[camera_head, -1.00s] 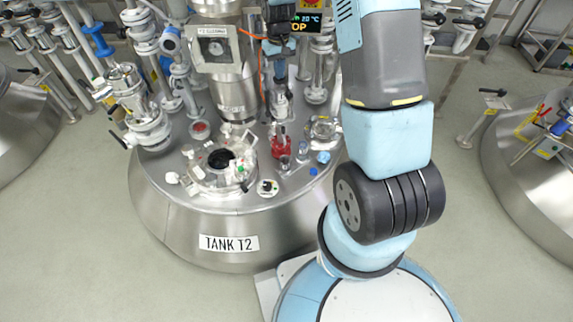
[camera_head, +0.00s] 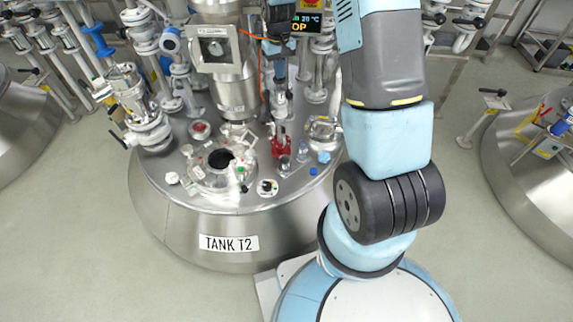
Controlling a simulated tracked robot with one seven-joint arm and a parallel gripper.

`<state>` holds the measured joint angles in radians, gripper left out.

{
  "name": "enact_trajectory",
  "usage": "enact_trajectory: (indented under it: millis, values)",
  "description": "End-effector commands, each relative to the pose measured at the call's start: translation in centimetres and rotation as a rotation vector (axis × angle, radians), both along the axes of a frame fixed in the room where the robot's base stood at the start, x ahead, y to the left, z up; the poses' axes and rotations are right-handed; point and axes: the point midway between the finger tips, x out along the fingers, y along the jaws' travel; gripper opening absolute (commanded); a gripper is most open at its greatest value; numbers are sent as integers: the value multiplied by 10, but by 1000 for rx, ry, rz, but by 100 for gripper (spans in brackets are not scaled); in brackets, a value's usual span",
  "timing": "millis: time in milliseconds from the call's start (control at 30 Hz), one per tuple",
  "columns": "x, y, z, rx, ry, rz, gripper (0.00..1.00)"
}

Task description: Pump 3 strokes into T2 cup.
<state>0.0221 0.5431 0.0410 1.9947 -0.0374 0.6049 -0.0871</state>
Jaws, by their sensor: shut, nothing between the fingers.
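Tank T2 (camera_head: 190,225) stands in the middle of the view, with a label on its front. On its top stands a small red vessel (camera_head: 281,147) that looks like the pump bottle. My gripper (camera_head: 281,119) is shut and empty, pointing down just above this vessel. I cannot tell whether its tips touch the pump head. A small clear cup (camera_head: 303,151) stands just right of the red vessel; its contents are too small to make out.
A round open port (camera_head: 221,160) with small items around its rim lies left of the red vessel. A blue cap (camera_head: 324,157) lies to the right. A steel column (camera_head: 230,80) and pipes crowd the back of the tank top.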

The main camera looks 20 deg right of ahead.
Motion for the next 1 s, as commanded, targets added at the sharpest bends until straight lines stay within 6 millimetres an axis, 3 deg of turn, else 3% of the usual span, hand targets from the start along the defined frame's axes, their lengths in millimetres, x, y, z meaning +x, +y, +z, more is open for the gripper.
enact_trajectory:
  millis: [600, 1000]
  values:
    - [0, 0, 34, 0, -1, 0, 0]
    - [0, 0, 38, 0, 0, 0, 0]
